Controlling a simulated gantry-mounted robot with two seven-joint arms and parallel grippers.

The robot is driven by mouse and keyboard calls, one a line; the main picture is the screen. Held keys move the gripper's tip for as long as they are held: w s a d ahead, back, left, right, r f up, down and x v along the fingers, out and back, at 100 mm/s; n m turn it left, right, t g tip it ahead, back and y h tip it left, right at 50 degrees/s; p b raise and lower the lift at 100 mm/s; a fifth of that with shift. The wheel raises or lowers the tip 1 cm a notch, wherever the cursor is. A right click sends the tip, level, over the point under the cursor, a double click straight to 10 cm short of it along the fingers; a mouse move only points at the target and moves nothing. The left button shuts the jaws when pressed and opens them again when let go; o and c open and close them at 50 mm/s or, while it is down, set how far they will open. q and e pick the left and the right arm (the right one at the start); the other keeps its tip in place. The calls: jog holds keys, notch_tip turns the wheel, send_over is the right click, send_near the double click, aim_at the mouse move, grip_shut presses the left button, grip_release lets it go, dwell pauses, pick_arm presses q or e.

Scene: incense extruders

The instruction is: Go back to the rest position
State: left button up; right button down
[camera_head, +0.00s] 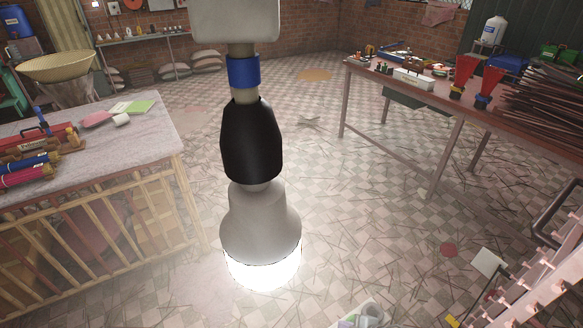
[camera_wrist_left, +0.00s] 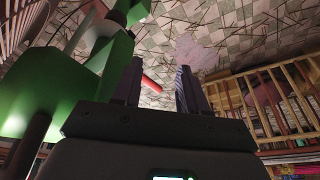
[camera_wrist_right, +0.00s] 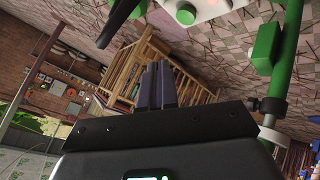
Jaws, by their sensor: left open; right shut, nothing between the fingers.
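My left gripper (camera_wrist_left: 160,68) shows in the left wrist view, with its two dark fingers apart. The floor shows between them, with a small red piece (camera_wrist_left: 152,83) lying or standing beyond, apart from the fingers as far as I can tell. My right gripper (camera_wrist_right: 157,68) shows in the right wrist view, with its fingers together and nothing between them. A wooden slatted frame (camera_wrist_right: 138,62) is behind its tips. I cannot make out either gripper clearly in the head view.
A hanging lamp-like body (camera_head: 251,140), glowing below, fills the middle of the head view. A cloth-topped slatted table (camera_head: 150,135) stands left, with coloured bundles. A long table (camera_head: 425,100) stands right, holding red extruder-like funnels and dark sticks. Stick-littered floor (camera_head: 340,220) lies between.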

jog(key=shift+r, duration=0.5)
pick_arm(q)
jog(key=shift+d+r, duration=0.1)
jog(key=shift+r, duration=0.4)
pick_arm(e)
jog(key=shift+f, duration=0.1)
pick_arm(q)
notch_tip(320, 180, up, 38)
jog(key=p, duration=3.8)
jog(key=shift+r+p, duration=0.2)
jog(key=shift+p, duration=0.2)
pick_arm(e)
jog(key=s+d+r+m+g+h, duration=0.1)
jog(key=s+r+m, duration=0.4)
jog(key=r, duration=1.2)
jog(key=s+d+r+m+g+h, duration=0.1)
jog(key=s+r+m, duration=0.4)
jog(key=s+r, duration=0.7)
jog(key=s+d+r+m+g+h, duration=0.1)
jog(key=s+d+r+m+h, duration=0.2)
jog(key=r, duration=2)
jog(key=s+m+h, duration=0.1)
jog(key=s+m, duration=0.1)
jog(key=s, duration=0.3)
jog(key=shift+s+d+r+m, duration=0.2)
jog(key=shift+s+m, duration=0.1)
jog(key=shift+s, duration=0.1)
pick_arm(q)
jog(key=shift+a, duration=0.2)
